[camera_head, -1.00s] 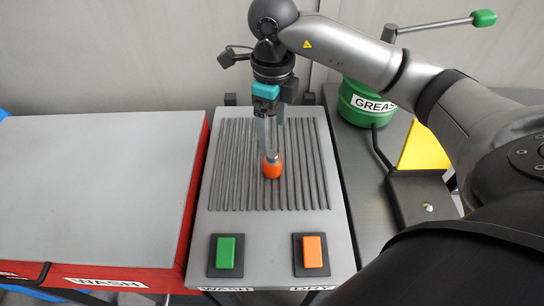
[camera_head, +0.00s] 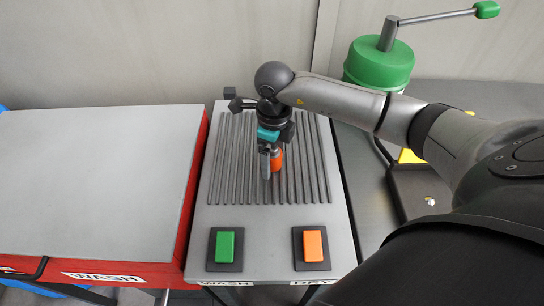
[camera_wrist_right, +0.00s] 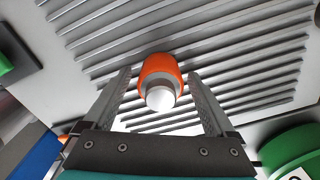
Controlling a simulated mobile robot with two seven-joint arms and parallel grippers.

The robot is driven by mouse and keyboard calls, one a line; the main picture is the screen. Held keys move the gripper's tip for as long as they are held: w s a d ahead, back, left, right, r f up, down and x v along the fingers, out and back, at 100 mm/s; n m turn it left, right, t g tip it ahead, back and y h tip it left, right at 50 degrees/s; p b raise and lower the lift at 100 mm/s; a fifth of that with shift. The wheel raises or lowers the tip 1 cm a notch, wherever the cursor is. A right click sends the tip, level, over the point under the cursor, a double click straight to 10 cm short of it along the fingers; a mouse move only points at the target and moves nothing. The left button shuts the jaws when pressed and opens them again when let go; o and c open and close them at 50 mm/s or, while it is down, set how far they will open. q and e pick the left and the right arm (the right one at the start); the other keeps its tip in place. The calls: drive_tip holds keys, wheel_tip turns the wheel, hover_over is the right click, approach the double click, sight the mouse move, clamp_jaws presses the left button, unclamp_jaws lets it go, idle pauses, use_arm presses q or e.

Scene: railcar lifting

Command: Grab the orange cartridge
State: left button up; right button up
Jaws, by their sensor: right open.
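The orange cartridge (camera_head: 277,158) stands on the ribbed grey panel (camera_head: 215,200), partly hidden behind my right gripper in the head view. In the right wrist view the orange cartridge (camera_wrist_right: 161,66) shows with a pale rounded end facing the camera. My right gripper (camera_head: 268,172) points down over the panel with its fingers at the cartridge. In the wrist view the open fingers lie one on each side of it, with a visible gap on both sides. My left gripper is not in view.
A green button (camera_head: 225,247) and an orange button (camera_head: 313,247) sit on the panel's front. A red box with a grey top (camera_head: 90,190) stands at left. A green drum (camera_head: 378,65) with a lever stands at back right. A yellow part (camera_head: 410,157) is behind my arm.

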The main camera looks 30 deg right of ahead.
clamp_jaws()
idle(0.8)
